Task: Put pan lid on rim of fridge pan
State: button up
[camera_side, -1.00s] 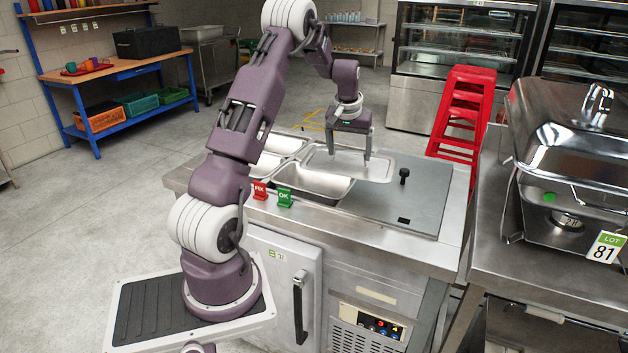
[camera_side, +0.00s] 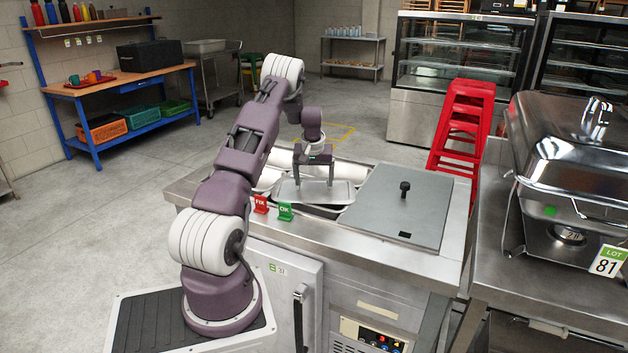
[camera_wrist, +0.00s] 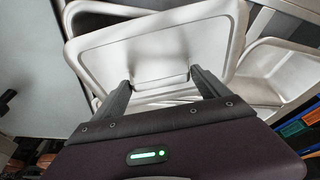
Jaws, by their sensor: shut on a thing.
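My gripper (camera_side: 315,182) points down over the fridge counter, shut on the silver pan lid (camera_side: 343,192). In the wrist view the jaws (camera_wrist: 163,90) are on either side of the lid's recessed grip, and the lid (camera_wrist: 155,42) fills the middle. The lid looks roughly level above the front fridge pan (camera_side: 322,212), slightly tilted in the side view. It hides most of that pan, whose front edge shows just below it. I cannot tell whether lid and rim touch.
Other steel pans (camera_side: 268,178) sit left and behind. A grey cover (camera_side: 395,212) with a black knob (camera_side: 404,187) lies to the right. Red FIX (camera_side: 261,205) and green OK (camera_side: 285,211) tags stand at the counter's front edge. A chafing dish (camera_side: 570,150) is farther right.

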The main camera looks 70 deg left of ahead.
jog(key=o, duration=1.7)
jog(key=shift+f, duration=0.1)
jog(key=shift+r, duration=0.25)
jog(key=w+d+v, duration=0.1)
jog(key=v, duration=1.1)
jog(key=w+d+r+m+t, duration=0.15)
jog(key=d+r, duration=0.25)
jog(key=d, duration=0.4)
jog(key=w+d+r+m+h, duration=0.1)
jog(key=d+r+m, duration=0.1)
jog(key=d+r, duration=0.35)
jog(key=w+d+r+m+t, duration=0.1)
jog(key=d+r+m, duration=0.15)
jog(key=d, duration=0.65)
jog(key=s+d+r+m, duration=0.1)
jog(key=s+d+r, duration=0.2)
jog(key=d, duration=0.7)
jog(key=s+d+f+m+t+h, duration=0.2)
jog(key=s+d+m, duration=0.4)
jog(key=s+d, duration=0.8)
jog(key=s, duration=0.3)
jog(key=shift+d+f+m, duration=0.25)
jog(key=shift+d+m, duration=0.05)
jog(key=shift+d, duration=0.05)
